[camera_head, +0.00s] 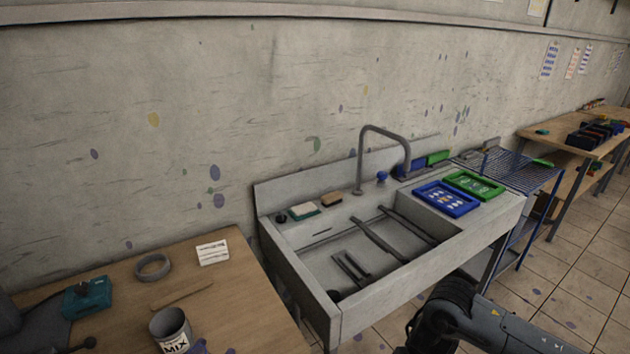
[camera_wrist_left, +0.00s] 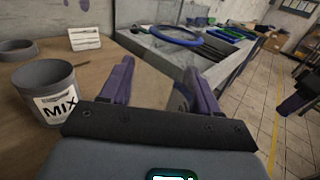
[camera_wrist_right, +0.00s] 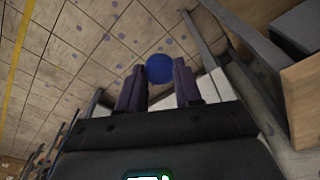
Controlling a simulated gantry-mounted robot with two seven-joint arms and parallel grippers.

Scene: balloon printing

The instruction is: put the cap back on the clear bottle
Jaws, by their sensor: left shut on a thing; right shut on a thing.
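My left gripper (camera_wrist_left: 162,85) has two purple fingers standing apart. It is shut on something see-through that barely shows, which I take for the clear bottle. A blue oval ring (camera_wrist_left: 175,36) shows beyond the fingertips; I cannot tell whether it belongs to the bottle. In the head view only a purple bit of the left gripper (camera_head: 200,346) shows at the bottom edge. My right gripper (camera_wrist_right: 160,85) is shut on a round blue thing (camera_wrist_right: 160,68), which looks like the cap. The right gripper and this blue thing are out of the head view.
A wooden table (camera_head: 115,325) holds a MIX can (camera_head: 170,328), a grey ring (camera_head: 153,267), a white card (camera_head: 212,252) and a teal tool (camera_head: 87,298). The stone sink (camera_head: 330,325) with blue (camera_head: 445,200) and green (camera_head: 473,185) frames stands beyond. Tiled floor lies at right.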

